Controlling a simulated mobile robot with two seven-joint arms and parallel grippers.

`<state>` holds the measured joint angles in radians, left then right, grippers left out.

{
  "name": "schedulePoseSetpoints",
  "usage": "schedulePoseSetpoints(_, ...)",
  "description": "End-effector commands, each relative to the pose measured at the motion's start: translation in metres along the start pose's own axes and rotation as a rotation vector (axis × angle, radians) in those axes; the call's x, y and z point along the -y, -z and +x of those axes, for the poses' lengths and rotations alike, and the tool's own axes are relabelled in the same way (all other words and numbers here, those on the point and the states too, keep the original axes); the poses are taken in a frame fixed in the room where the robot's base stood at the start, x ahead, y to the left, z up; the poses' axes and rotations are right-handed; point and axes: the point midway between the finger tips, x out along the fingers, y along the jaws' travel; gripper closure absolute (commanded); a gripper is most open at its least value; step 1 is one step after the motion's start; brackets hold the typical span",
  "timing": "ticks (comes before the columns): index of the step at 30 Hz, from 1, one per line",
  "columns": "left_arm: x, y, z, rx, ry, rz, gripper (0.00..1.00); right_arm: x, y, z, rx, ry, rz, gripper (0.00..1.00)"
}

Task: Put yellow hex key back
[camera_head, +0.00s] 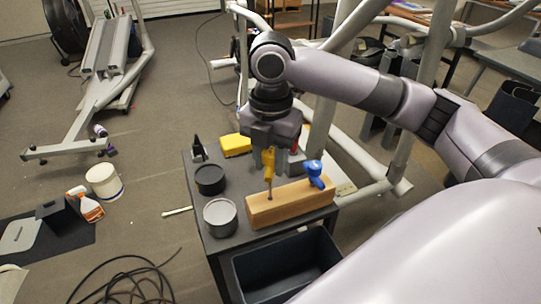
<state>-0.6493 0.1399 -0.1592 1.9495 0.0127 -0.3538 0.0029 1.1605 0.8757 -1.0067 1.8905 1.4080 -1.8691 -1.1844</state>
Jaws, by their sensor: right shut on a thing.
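My right gripper (270,155) points down over a small dark table and is shut on the yellow hex key (268,168). The key hangs upright, and its thin shaft reaches down to the left part of the wooden block (290,205). I cannot tell whether the tip is in a hole or just in front of or above it. A blue-handled tool (315,172) stands in the right part of the block. My left gripper is out of view.
On the table (245,236) are a black round container (210,180), a grey tin (220,216), a yellow box (235,145) and a black pointed object (198,148). A red item (294,147) shows behind the gripper. A dark bin (285,265) sits in front. Gym-equipment bars (322,120) stand close behind.

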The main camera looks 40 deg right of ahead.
Motion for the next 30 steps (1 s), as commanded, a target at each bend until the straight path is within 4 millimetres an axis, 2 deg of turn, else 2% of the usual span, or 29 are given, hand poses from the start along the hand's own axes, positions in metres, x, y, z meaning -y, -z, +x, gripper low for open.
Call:
schedulePoseSetpoints(24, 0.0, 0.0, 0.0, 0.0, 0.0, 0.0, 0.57, 0.0, -0.001, 0.033, 0.0, 0.001, -0.001, 1.0)
schedulePoseSetpoints(30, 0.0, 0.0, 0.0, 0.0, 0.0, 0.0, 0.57, 0.0, -0.001, 0.036, 0.0, 0.0, -0.001, 1.0)
